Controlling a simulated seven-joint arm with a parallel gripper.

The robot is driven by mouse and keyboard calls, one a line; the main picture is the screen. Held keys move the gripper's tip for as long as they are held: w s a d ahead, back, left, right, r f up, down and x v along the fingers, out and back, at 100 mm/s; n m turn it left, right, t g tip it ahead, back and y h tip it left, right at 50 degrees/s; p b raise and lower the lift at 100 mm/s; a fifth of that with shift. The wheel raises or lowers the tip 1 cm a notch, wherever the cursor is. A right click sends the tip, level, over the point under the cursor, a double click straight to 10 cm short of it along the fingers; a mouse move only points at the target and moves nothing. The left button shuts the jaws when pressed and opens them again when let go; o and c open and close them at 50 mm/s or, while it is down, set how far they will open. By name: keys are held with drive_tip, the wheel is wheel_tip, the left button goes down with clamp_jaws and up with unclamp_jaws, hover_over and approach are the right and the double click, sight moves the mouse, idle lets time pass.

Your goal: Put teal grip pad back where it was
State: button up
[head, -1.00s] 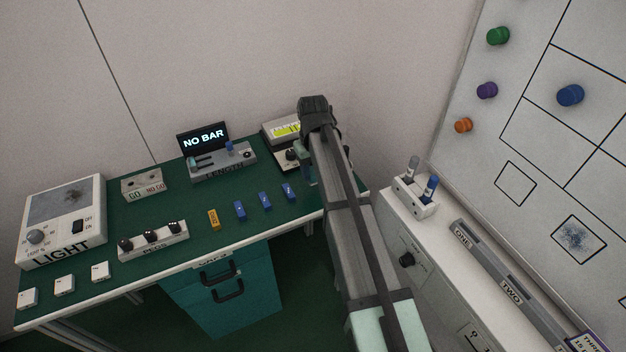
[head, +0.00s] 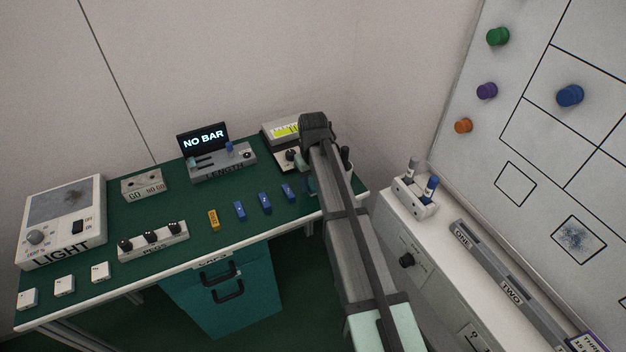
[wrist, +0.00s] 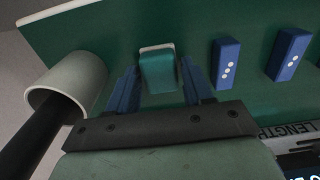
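The teal grip pad (wrist: 158,73) shows in the wrist view on the green desk top, with a pale edge or patch (wrist: 156,46) showing at its far end. My gripper (wrist: 160,82) is over it, with one blue finger on each side of the pad. Narrow strips of green show between the pad and the fingers, so the gripper looks open around it; contact at the fingertips is hard to judge. In the head view my arm hides the pad, and my gripper (head: 308,185) is only partly visible at the desk's right end.
Several blue blocks (head: 264,202) and an orange one (head: 213,220) stand in a row left of my gripper. In the wrist view a white cylinder with a dark rod (wrist: 67,85) is close at left.

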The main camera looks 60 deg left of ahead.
drive_tip(key=shift+o, duration=1.1)
drive_tip(key=shift+r, duration=0.1)
wheel_tip(320, 180, up, 12)
